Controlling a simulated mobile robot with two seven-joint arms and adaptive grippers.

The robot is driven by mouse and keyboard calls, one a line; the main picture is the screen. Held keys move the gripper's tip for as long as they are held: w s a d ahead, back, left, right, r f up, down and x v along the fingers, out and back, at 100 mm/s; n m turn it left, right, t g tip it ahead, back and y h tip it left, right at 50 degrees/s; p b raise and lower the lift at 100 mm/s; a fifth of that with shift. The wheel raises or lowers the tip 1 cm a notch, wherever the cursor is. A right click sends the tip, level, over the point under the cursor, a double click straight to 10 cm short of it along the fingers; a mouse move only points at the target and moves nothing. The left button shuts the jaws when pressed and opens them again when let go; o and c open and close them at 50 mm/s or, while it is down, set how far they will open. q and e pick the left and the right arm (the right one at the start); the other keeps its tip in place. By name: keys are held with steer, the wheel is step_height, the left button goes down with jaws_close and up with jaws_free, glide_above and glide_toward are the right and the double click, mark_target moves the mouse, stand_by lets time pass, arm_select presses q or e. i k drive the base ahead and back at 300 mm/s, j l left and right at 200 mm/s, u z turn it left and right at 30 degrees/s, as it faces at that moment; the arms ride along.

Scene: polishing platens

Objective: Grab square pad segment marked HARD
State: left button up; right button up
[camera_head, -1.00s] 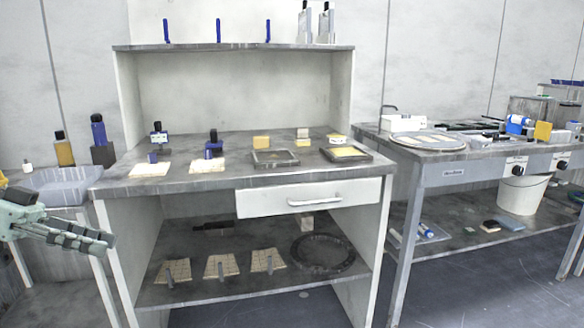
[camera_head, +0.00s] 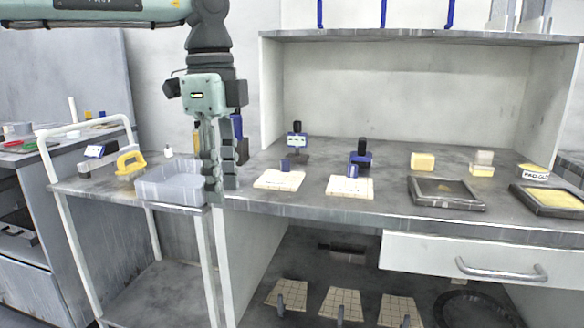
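Two flat, cream square pads lie on the bench top at its front left, the left pad (camera_head: 279,181) and the right pad (camera_head: 349,188). A small dark blue piece stands on each. Three gridded cream pads with grey handles lie on the lower shelf: left (camera_head: 272,297), middle (camera_head: 335,307) and right (camera_head: 392,313). The word HARD is not legible on any pad. My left gripper (camera_head: 221,188) points down, left of the bench-top pads and apart from them, before the bench's left end. Its fingers look parted, with nothing between them. My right gripper is out of view.
A clear plastic bin (camera_head: 168,188) stands on a white-railed cart (camera_head: 66,187) close to my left gripper. Blue-and-black tools (camera_head: 360,160) stand behind the pads. Dark framed trays (camera_head: 445,206) fill the bench's right. A drawer (camera_head: 420,250) is shut below the top.

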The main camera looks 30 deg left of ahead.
mark_target(283, 180)
steer(key=i+j, duration=0.2)
steer(key=i, duration=0.15)
steer(key=i+j, duration=0.15)
steer(key=i, duration=0.25)
steer(key=i+j, duration=0.2)
steer(key=i, duration=0.15)
